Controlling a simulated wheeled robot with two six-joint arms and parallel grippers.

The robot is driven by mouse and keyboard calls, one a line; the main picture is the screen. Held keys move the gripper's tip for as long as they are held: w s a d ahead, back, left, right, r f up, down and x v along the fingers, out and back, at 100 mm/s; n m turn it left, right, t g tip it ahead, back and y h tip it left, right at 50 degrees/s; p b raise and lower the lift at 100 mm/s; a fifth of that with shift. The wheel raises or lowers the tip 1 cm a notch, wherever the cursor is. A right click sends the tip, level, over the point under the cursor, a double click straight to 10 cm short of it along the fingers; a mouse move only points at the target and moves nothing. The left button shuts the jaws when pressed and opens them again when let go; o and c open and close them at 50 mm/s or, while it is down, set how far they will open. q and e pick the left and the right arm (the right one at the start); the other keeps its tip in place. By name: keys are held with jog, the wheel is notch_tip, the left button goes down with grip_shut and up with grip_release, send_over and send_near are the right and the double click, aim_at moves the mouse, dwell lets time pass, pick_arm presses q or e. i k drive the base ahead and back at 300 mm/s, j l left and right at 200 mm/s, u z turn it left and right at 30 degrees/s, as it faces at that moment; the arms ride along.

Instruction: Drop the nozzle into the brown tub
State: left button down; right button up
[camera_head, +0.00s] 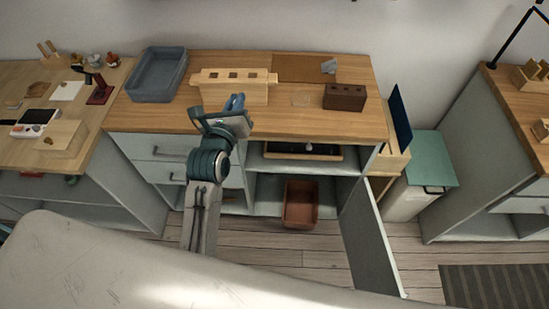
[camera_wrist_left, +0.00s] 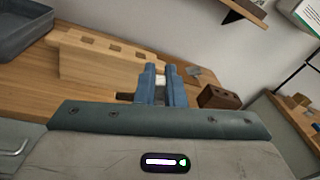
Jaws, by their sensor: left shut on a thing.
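My left gripper (camera_head: 236,102) reaches over the front part of the wooden counter, just in front of the pale slotted block. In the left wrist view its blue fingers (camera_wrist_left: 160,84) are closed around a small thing. Only a pale bit of this thing, likely the nozzle (camera_wrist_left: 161,80), shows between the fingers; the rest is hidden. The brown tub (camera_head: 300,204) stands low in the open cabinet under the counter, to the right of and below my left gripper. It looks empty. My right gripper is not in view.
A pale slotted wooden block (camera_head: 232,88), a grey bin (camera_head: 158,75) and a dark brown block with holes (camera_head: 345,97) stand on the counter (camera_head: 290,120). A cabinet door (camera_head: 371,240) stands open right of the tub. A shelf with a black tray (camera_head: 302,150) is above the tub.

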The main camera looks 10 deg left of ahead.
aim_at(301, 201)
jog(key=k+j+z, duration=0.2)
jog(key=z, duration=1.05)
jog(key=k+l+z, duration=0.1)
jog(key=k, duration=0.6)
